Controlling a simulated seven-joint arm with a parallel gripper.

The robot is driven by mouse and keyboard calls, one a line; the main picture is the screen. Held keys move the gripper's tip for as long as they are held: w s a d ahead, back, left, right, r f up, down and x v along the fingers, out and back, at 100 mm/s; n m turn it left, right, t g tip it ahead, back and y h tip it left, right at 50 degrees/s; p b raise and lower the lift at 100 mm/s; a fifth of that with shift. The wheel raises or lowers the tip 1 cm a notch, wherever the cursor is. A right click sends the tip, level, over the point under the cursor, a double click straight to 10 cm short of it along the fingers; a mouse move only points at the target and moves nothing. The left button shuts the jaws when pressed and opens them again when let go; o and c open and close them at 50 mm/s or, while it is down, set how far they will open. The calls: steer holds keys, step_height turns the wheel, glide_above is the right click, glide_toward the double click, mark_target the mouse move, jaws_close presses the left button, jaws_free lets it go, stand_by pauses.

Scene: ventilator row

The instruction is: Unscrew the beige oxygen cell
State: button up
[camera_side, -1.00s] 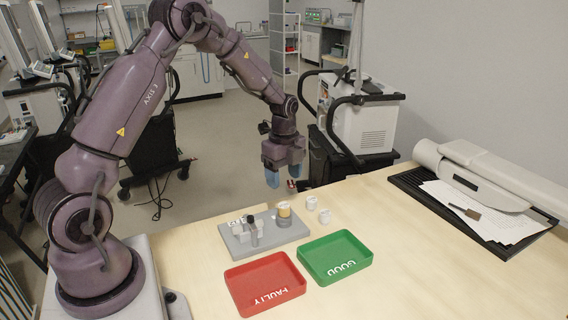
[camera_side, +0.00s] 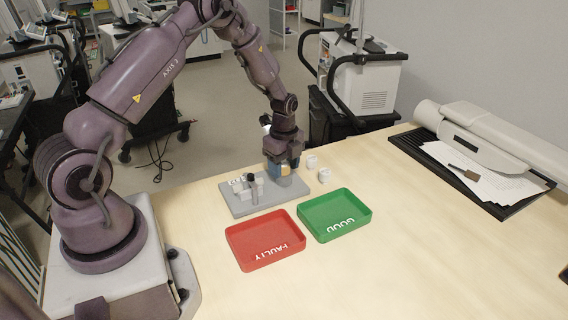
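The beige oxygen cell (camera_side: 285,170) sits upright in a grey holder at the right part of the grey base plate (camera_side: 240,209). It is mostly hidden by my gripper (camera_side: 283,167), which points down over it with its blue fingers around the cell's sides. The frame is too small to tell whether the fingers press on the cell or stand a little apart from it. A grey block fitting with a dark-topped post (camera_side: 251,187) stands on the left part of the same plate.
Two small white parts (camera_side: 311,162) (camera_side: 324,175) stand on the table right of the plate. A red tray marked FAULTY (camera_side: 265,260) and a green tray marked GOOD (camera_side: 335,236) lie in front, both empty. A black rack with papers (camera_side: 505,200) is far right.

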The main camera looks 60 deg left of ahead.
steer(key=c, duration=0.7)
steer(key=o, duration=0.3)
steer(key=shift+c, duration=1.4)
steer(key=n, duration=0.6)
steer(key=n, duration=0.6)
steer(key=o, duration=0.8)
steer(key=shift+c, duration=0.2)
steer(key=shift+r, duration=0.35)
